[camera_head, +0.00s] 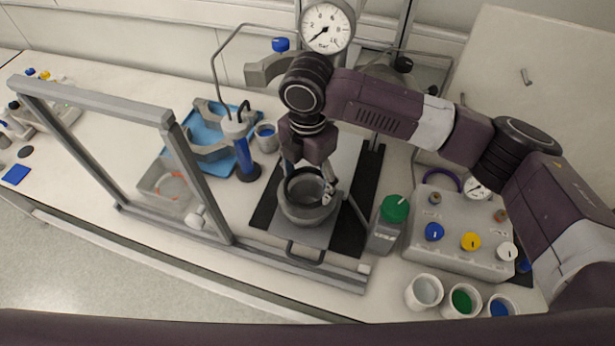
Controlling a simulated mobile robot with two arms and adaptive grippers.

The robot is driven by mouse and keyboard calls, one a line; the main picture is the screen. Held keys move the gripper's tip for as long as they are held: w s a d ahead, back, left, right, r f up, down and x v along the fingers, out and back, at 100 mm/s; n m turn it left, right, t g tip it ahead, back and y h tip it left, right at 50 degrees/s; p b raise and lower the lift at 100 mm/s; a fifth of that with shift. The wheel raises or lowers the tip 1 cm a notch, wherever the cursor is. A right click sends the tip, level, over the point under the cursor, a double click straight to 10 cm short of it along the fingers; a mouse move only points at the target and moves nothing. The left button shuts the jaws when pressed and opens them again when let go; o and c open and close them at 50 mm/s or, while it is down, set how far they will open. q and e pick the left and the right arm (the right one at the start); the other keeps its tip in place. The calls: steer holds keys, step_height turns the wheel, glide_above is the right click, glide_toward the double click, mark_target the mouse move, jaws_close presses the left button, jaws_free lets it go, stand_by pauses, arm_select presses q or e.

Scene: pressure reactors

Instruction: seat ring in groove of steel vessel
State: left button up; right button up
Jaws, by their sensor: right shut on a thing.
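The steel vessel (308,212) stands upright and open on a grey plate in the middle of the bench. A dark ring (289,186) shows at its mouth. My right gripper (309,179) points down over the vessel and is shut on the ring, with its fingers at the mouth. The fingers hide part of the ring and rim, so I cannot tell whether the ring lies in the groove or just above it. My left gripper is not in view.
A grey frame (188,180) stands left of the vessel. A clear tray (160,196) there holds orange-red rings. A pressure gauge (327,26) is behind.

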steer(key=shift+f+p, duration=0.2)
steer(key=shift+p, duration=0.1)
stand_by(0.7)
steer(key=o, duration=1)
steer(key=shift+r, duration=0.1)
step_height(320, 180, up, 7)
steer(key=shift+r, duration=0.15)
steer(key=shift+s, duration=0.1)
